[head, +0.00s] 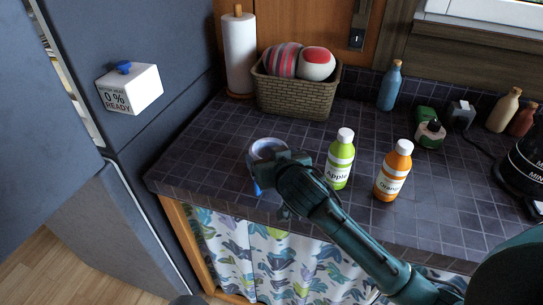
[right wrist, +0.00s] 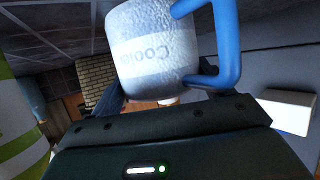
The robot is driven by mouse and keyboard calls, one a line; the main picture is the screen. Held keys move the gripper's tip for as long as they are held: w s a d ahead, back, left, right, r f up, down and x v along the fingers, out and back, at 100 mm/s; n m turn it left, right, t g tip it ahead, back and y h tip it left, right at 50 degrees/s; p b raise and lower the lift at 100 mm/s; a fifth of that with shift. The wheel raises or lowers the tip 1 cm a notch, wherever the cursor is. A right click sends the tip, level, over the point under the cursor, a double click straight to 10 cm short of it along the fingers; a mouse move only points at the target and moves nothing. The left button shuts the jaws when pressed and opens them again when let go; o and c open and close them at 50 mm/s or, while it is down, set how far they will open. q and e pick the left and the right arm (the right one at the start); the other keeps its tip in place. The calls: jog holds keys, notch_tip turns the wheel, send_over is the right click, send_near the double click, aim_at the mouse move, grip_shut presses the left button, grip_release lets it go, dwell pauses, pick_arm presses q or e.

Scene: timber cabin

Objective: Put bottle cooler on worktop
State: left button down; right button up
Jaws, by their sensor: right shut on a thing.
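The bottle cooler (right wrist: 152,62) is a white frosted cup with "Cooler" lettering and a blue handle, seen in the right wrist view between my fingers. In the head view only the round rim of the bottle cooler (head: 267,146) and a bit of blue handle show; my gripper hides the rest. My right gripper (head: 272,160) is shut on it, over the front left part of the dark tiled worktop (head: 215,150). I cannot tell whether the cooler's base touches the tiles. My left gripper is not in view.
A green Apple bottle (head: 341,160) and an Orange bottle (head: 393,172) stand just right of my gripper. A wicker basket (head: 298,98), a paper roll (head: 240,55) and a blue bottle (head: 390,88) stand behind. The fridge (head: 175,60) is at left. Tiles left of the cooler are clear.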

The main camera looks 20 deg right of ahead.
jog(key=shift+r, duration=0.1)
jog(key=o, duration=1.2)
jog(key=shift+c, duration=0.2)
jog(key=v, duration=1.2)
jog(key=shift+b, duration=0.35)
jog(key=shift+s, duration=0.1)
